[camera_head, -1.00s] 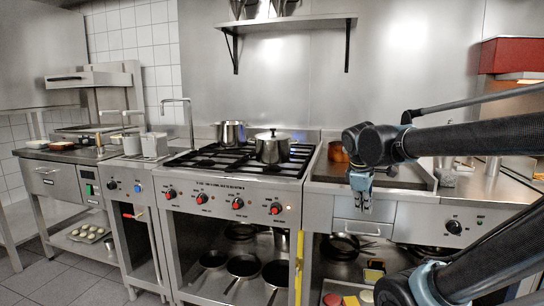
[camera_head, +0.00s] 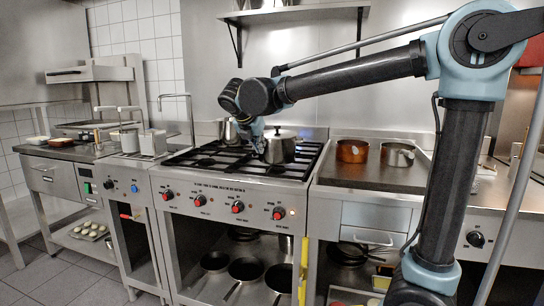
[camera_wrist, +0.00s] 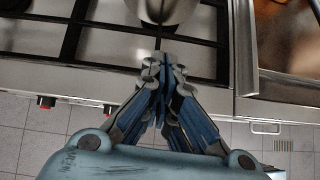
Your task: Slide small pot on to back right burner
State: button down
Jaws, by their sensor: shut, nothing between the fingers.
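A lidded steel pot (camera_head: 281,148) stands upright on the right side of the stove grate (camera_head: 228,162). A second steel pot (camera_head: 228,131) stands farther back and to the left, partly hidden by my arm. I cannot tell for sure which is the small pot. My gripper (camera_head: 262,148) is over the stove, just left of the lidded pot in the head view. In the wrist view my gripper (camera_wrist: 163,62) is shut and empty, its tips just short of a steel pot (camera_wrist: 163,10) at the top edge; touching cannot be told. The back right burner is largely hidden behind the lidded pot.
A copper pot (camera_head: 352,151) and another steel pot (camera_head: 398,154) stand on the flat plate (camera_head: 370,178) right of the stove. Red knobs (camera_head: 238,207) line the stove front. A shelf (camera_head: 290,14) hangs above. The front left grate is clear.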

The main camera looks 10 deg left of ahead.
jog(key=a, duration=0.1)
send_near(271, 161)
jog(key=f, duration=0.1)
jog(key=s+f, duration=0.1)
jog(key=f, duration=0.1)
jog(key=shift+d+n, duration=0.1)
jog(key=shift+n, duration=0.2)
jog(key=w, duration=0.3)
jog(key=shift+d+f, duration=0.1)
jog(key=shift+d, duration=0.05)
jog(key=shift+w, duration=0.5)
jog(key=w+d, duration=0.1)
jog(key=w, duration=1.7)
jog(key=w+d, duration=0.1)
jog(key=w, duration=0.9)
jog(key=shift+d, duration=0.35)
jog(key=shift+s, duration=0.1)
